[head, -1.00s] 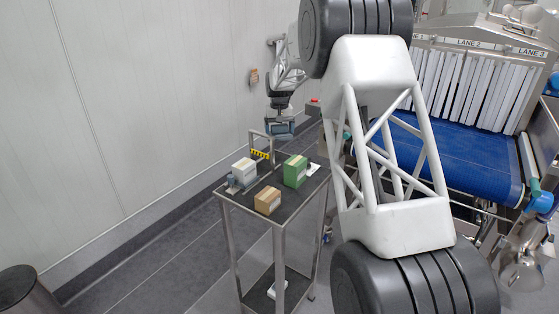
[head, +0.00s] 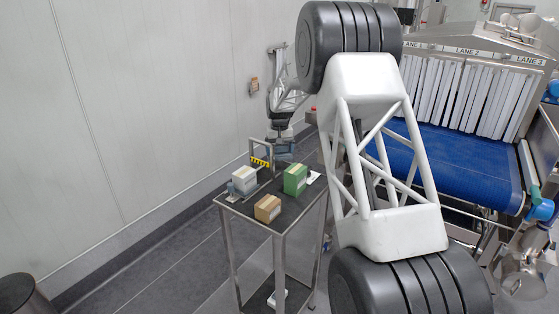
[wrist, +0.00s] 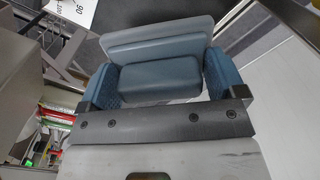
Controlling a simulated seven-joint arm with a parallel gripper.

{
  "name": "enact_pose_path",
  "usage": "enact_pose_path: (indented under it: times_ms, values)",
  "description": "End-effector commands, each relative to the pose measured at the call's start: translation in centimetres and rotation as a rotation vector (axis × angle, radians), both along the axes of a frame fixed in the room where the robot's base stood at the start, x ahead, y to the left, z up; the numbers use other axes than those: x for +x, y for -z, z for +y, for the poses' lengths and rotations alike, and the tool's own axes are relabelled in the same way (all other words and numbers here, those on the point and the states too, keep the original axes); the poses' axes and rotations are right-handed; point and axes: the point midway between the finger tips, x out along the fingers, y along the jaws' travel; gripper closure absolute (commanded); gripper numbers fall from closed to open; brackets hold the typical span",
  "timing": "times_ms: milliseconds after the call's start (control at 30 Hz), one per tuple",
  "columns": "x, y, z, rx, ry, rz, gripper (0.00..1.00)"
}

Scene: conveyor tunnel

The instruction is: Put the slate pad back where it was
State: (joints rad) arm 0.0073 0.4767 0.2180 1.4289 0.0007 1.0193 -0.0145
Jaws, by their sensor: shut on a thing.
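The slate pad (wrist: 155,75) is a grey-blue block with a wider flat plate along its far edge, in the wrist view. My gripper (wrist: 160,88) is shut on it, with one blue finger at each side. In the head view my gripper (head: 280,150) is low over the back of the small dark-topped cart (head: 238,206), beside the metal frame with a yellow-and-black striped strip (head: 260,162). The pad is too small there to tell apart from the fingers. I cannot tell whether it touches anything below.
A grey-white box (head: 243,180), a brown box (head: 268,208) and a green box (head: 295,179) stand on the cart. A blue conveyor (head: 455,165) with white strip curtains (head: 460,90) is at right. The wall is close at left. A white card (wrist: 72,10) shows in the wrist view.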

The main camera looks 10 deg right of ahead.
Motion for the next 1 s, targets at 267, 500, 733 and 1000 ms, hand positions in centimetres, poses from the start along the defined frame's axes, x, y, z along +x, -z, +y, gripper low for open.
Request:
enact_pose_path:
  times_ms: [267,500,733,1000]
  values:
    - [0.0,3.1,0.0,0.000,0.000,0.002,0.40]
    - [0.0,4.7,0.0,0.000,0.000,0.000,0.40]
    - [0.0,4.8,0.0,0.000,0.000,0.000,0.40]
    - [0.0,5.0,0.0,0.000,0.000,0.000,0.03]
